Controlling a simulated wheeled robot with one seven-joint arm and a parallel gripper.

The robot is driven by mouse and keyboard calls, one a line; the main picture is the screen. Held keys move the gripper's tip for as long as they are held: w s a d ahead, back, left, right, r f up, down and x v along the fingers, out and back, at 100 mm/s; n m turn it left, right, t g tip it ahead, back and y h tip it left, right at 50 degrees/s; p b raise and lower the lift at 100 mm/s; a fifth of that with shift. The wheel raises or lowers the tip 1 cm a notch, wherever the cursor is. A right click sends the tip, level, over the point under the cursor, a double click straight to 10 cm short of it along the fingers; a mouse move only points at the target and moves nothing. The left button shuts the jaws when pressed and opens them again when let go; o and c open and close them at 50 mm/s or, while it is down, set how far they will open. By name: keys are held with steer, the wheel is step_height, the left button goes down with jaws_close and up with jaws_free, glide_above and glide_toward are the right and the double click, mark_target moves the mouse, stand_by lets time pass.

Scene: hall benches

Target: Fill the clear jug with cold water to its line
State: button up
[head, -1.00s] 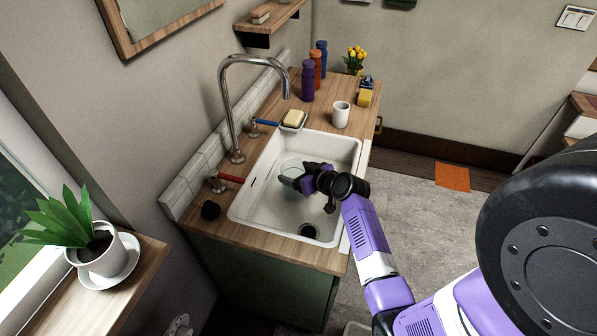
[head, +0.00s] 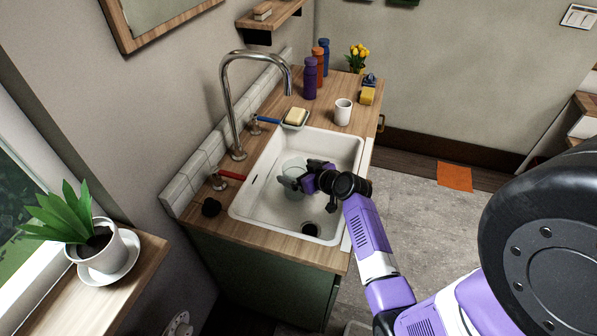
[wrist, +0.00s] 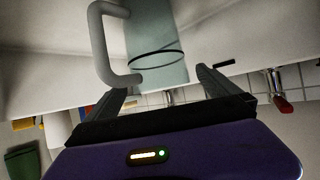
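The clear jug (head: 291,166) stands in the white sink (head: 262,200), partly hidden by my gripper (head: 299,176). In the wrist view the jug (wrist: 158,30) shows a dark line around it and a pale handle (wrist: 100,45) at its left; no water can be made out in it. My gripper (wrist: 163,84) is open, its two fingers apart and pointing at the jug; I cannot tell whether they touch it. The tall tap (head: 228,105) arches over the sink with no stream visible. Its blue lever (head: 268,121) is at the far side, its red lever (head: 232,175) nearer.
A soap dish (head: 295,121) and a white cup (head: 343,112) stand on the counter behind the sink, with several bottles (head: 309,82) further back. A dark round thing (head: 211,207) lies near the sink's front left corner. The drain (head: 310,229) is uncovered.

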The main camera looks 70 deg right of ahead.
steer(key=p+v, duration=0.4)
steer(key=v, duration=0.8)
steer(key=shift+p, duration=0.3)
step_height(320, 180, up, 5)
steer(key=s+d+m+h, duration=0.2)
steer(key=m+h, duration=0.1)
steer(key=s+a+r+n+t+y+b, duration=0.1)
steer(key=a+r+n+t, duration=0.15)
steer(key=a, duration=0.95)
steer(key=s+a+r+n+t+y+b, duration=0.15)
steer(key=a+r, duration=0.25)
steer(key=a, duration=0.8)
steer(key=s+a+n+y+b, duration=0.1)
steer(key=s+a+n+y, duration=0.3)
steer(key=a, duration=1)
steer(key=s+r+y, duration=0.1)
steer(key=s+y, duration=0.1)
steer(key=s, duration=0.2)
steer(key=shift+a+n, duration=0.4)
